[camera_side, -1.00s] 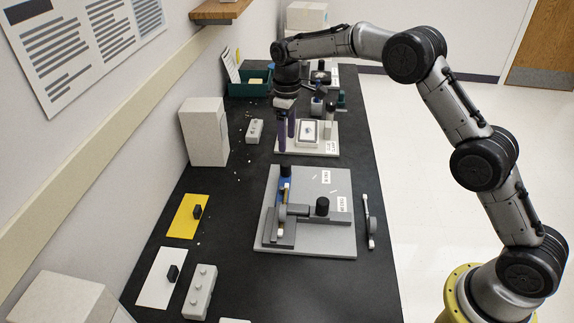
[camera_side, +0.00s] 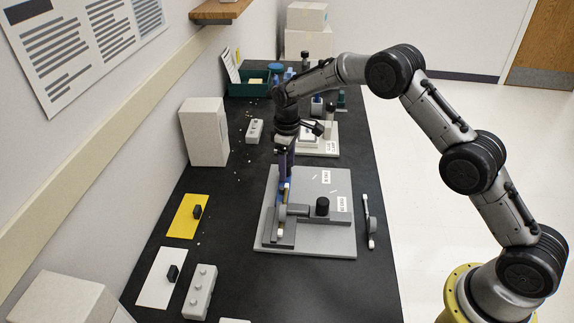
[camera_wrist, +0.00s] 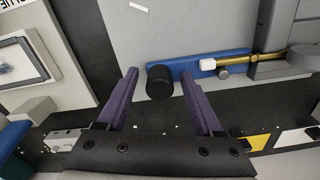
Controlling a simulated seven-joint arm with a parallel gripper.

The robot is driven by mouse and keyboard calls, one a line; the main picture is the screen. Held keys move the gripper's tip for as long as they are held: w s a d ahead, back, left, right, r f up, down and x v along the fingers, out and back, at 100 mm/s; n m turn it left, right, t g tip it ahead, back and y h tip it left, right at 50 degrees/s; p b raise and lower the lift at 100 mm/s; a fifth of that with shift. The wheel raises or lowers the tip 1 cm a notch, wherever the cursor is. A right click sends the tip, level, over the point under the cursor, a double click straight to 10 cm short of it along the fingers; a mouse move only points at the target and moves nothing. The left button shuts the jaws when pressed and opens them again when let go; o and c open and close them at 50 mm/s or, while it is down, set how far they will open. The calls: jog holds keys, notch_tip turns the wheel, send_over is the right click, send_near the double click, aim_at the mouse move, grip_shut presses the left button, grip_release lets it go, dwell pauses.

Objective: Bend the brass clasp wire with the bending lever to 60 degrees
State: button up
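The brass clasp wire (camera_wrist: 272,57) runs along a blue bar (camera_wrist: 186,69) in the wrist view, its pale end over the bar and its other end entering the grey fixture (camera_wrist: 285,70). A black knob (camera_wrist: 160,83) stands at the blue bar's end. My gripper (camera_wrist: 160,73) is open, its purple fingers either side of the knob with visible gaps. In the side view my gripper (camera_side: 284,183) is above the far left of the grey bending plate (camera_side: 330,236), hiding much of the blue bar.
A white board with a framed panel (camera_side: 308,140) lies behind the plate. A slim tool (camera_side: 367,222) lies to its right. Yellow (camera_side: 185,222) and white (camera_side: 158,280) pads and a grey block (camera_side: 200,292) are to its left. A tall pale box (camera_side: 204,132) stands by the wall.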

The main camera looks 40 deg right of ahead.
grip_shut()
dwell(1.2)
